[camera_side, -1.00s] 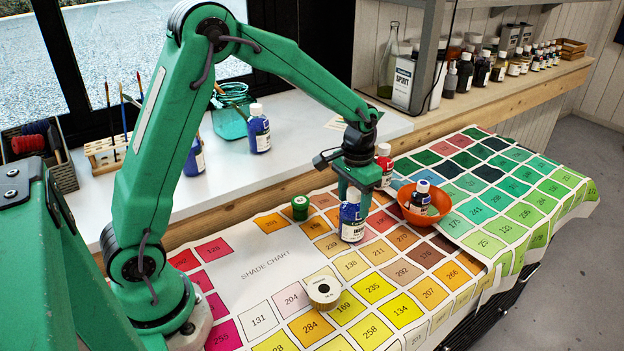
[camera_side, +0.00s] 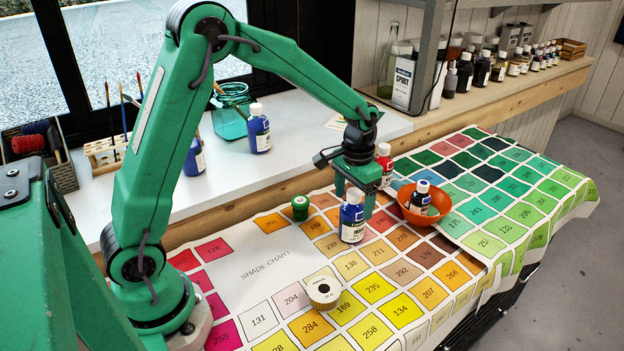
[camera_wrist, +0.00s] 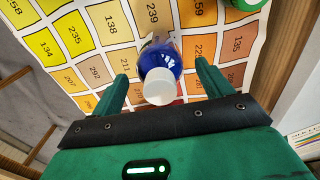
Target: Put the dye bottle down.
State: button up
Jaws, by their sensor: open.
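The dye bottle (camera_side: 352,217) is blue with a white cap and a pale label. It stands upright on the shade chart (camera_side: 262,262) in the side view. My gripper (camera_side: 354,202) is open, with its fingers around the upper part of the bottle. In the wrist view the bottle (camera_wrist: 160,72) shows between the two spread fingers of my gripper (camera_wrist: 160,82), with a visible gap on each side.
An orange bowl (camera_side: 407,212) with a dark bottle (camera_side: 420,198) stands to the right, and a red bottle (camera_side: 384,163) behind. A green jar (camera_side: 300,208) is to the left. The chart's left part is clear.

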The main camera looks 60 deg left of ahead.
notch_tip(320, 180, up, 12)
jog(key=shift+f, duration=0.25)
jog(key=shift+r, duration=0.1)
dwell(0.7)
jog(key=s+r+t, duration=0.2)
jog(key=s, duration=0.9)
jog(key=s+r+t, duration=0.1)
jog(key=s+t, duration=0.2)
jog(key=s, duration=0.8)
jog(key=shift+s+r+t, duration=0.3)
jog(key=shift+r, duration=0.05)
jog(key=shift+w, duration=0.1)
